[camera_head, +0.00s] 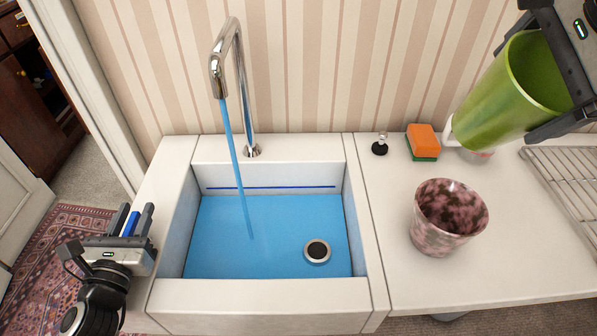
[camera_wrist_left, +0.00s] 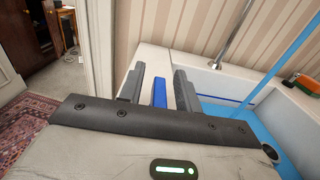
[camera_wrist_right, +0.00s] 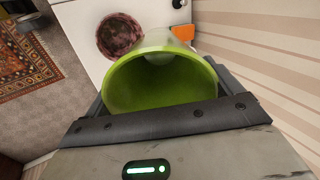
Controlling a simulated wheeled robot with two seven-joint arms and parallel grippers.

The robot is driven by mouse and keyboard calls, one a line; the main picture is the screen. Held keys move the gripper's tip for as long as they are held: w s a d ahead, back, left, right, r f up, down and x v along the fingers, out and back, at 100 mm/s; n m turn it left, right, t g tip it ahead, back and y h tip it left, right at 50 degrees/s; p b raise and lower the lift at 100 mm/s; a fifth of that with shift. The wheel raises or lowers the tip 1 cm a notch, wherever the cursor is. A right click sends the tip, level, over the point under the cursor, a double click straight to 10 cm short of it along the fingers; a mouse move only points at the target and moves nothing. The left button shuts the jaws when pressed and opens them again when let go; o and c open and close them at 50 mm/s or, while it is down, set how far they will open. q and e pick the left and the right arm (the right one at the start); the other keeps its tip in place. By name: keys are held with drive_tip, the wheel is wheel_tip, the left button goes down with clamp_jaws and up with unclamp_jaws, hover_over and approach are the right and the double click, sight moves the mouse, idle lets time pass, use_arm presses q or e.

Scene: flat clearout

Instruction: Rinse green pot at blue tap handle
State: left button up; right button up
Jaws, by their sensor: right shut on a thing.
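The green pot (camera_head: 495,105) is held tilted above the counter at the upper right. My right gripper (camera_head: 560,85) is shut on it, and its open mouth faces the right wrist camera (camera_wrist_right: 160,85). The blue tap handle (camera_head: 131,223) stands at the left side of the sink. My left gripper (camera_head: 132,218) is open, with a finger on each side of the handle and small gaps in the left wrist view (camera_wrist_left: 159,93). The chrome tap (camera_head: 236,70) runs a blue stream of water (camera_head: 235,155) into the sink (camera_head: 260,292).
A pink marbled pot (camera_head: 445,230) stands on the counter right of the sink. Behind it are an orange and green sponge (camera_head: 422,140) and a small black-based stopper (camera_head: 380,147). A wire rack (camera_head: 565,180) lies at the far right. The space above the sink is clear except for the stream.

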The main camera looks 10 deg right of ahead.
drive_tip(key=shift+r, duration=0.1)
use_arm(q)
clamp_jaws()
